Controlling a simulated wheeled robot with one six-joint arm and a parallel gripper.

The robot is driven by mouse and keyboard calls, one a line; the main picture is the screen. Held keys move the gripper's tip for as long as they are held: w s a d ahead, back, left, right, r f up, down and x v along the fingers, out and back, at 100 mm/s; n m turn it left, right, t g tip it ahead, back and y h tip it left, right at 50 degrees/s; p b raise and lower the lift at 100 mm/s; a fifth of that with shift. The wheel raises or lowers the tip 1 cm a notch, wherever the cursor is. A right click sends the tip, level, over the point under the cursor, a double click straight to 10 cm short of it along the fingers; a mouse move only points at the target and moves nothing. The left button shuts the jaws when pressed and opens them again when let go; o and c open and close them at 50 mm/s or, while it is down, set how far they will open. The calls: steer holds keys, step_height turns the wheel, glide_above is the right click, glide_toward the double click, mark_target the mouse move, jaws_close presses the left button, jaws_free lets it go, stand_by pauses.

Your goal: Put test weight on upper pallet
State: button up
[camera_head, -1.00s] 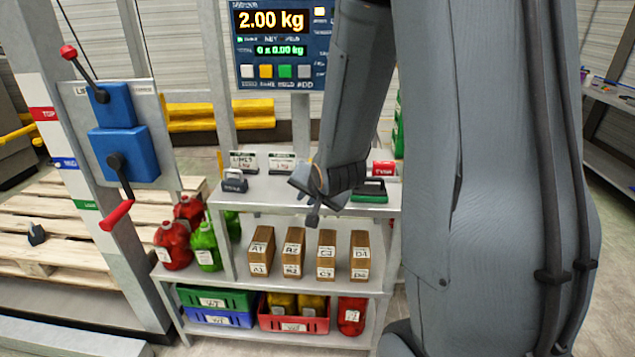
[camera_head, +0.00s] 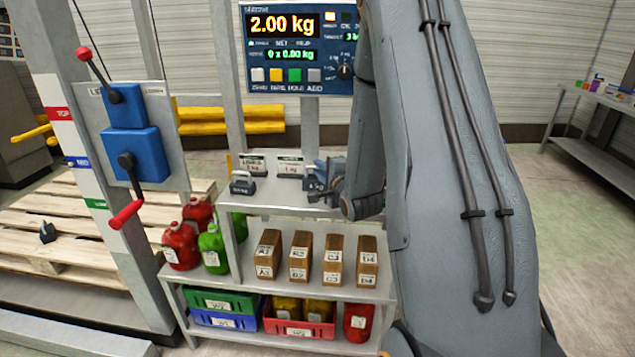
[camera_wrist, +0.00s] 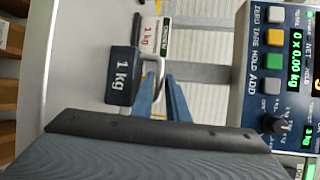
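A dark 1 kg test weight (camera_wrist: 122,78) with a grey handle stands on the shelf top in the wrist view. My gripper (camera_wrist: 165,80) has its blue fingers apart, with their tips at the handle; contact is unclear. In the head view my gripper (camera_head: 322,183) is over the shelf top, and its fingers overlap dark blue shapes there. Another dark weight (camera_head: 242,183) stands at the shelf's left end. Wooden pallets (camera_head: 120,242) are at left, and a small dark block (camera_head: 47,232) lies on one of them.
A scale display (camera_head: 298,47) reading 2.00 kg hangs behind the shelf (camera_head: 285,204). Label cards (camera_head: 290,165) stand at its back. Cartons (camera_head: 300,257), red and green jugs (camera_head: 180,246) and bins (camera_head: 300,325) are below. A post with blue lever boxes (camera_head: 133,155) separates shelf and pallets.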

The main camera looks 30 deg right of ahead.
steer(key=shift+p+x, duration=0.95)
steer(key=shift+x, duration=1.9)
steer(key=shift+f, duration=0.1)
steer(key=shift+c, duration=0.5)
jaws_close()
